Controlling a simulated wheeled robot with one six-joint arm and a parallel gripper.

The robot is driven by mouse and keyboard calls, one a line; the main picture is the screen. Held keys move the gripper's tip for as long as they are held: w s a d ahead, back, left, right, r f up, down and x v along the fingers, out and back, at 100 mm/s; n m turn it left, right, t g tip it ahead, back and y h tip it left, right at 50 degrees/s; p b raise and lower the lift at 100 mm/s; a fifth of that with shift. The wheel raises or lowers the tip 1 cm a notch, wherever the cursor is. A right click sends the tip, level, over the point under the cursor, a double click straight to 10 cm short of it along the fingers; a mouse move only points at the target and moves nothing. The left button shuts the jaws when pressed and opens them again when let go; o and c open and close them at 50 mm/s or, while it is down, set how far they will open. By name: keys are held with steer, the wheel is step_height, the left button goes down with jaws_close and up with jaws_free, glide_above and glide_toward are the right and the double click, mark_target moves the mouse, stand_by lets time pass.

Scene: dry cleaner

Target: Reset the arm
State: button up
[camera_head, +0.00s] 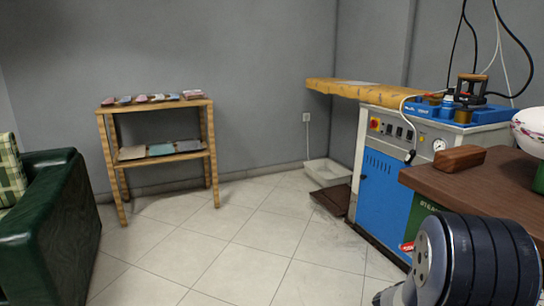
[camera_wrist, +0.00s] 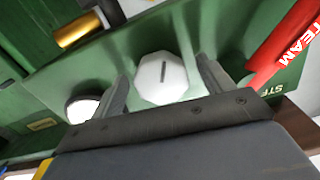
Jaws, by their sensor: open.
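My gripper (camera_wrist: 163,70) shows in the wrist view with its two grey fingers apart. A white eight-sided knob (camera_wrist: 172,72) with a dark slot is on a green surface beyond the fingers and appears between them. I cannot tell how far it is from the fingertips. No object is held. In the head view, a dark, rounded part of my arm (camera_head: 480,262) fills the lower right corner, in front of the brown table. My gripper is not visible in that view.
A brown tabletop (camera_head: 500,190) bears a wooden block (camera_head: 460,158) and a patterned bowl (camera_head: 532,128). Behind it stands a blue-and-white ironing machine (camera_head: 385,170). A wooden shelf (camera_head: 162,157) and a green armchair (camera_head: 50,235) stand left. The tiled floor between is clear.

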steer(key=p+v, duration=0.2)
steer(key=v, duration=0.8)
steer(key=b+x, duration=0.2)
steer(key=x, duration=0.7)
steer(key=shift+w+d+f, duration=0.1)
steer(key=shift+d, duration=0.3)
steer(key=shift+w+d, duration=0.15)
steer(key=shift+d, duration=0.1)
steer(key=n, duration=0.5)
steer(key=shift+n, duration=0.4)
steer(key=n, duration=0.6)
steer(key=shift+s, duration=0.3)
steer(key=n, duration=0.6)
steer(key=shift+r, duration=0.35)
steer(key=n+p, duration=0.2)
steer(key=n, duration=0.2)
steer(key=shift+r, duration=0.2)
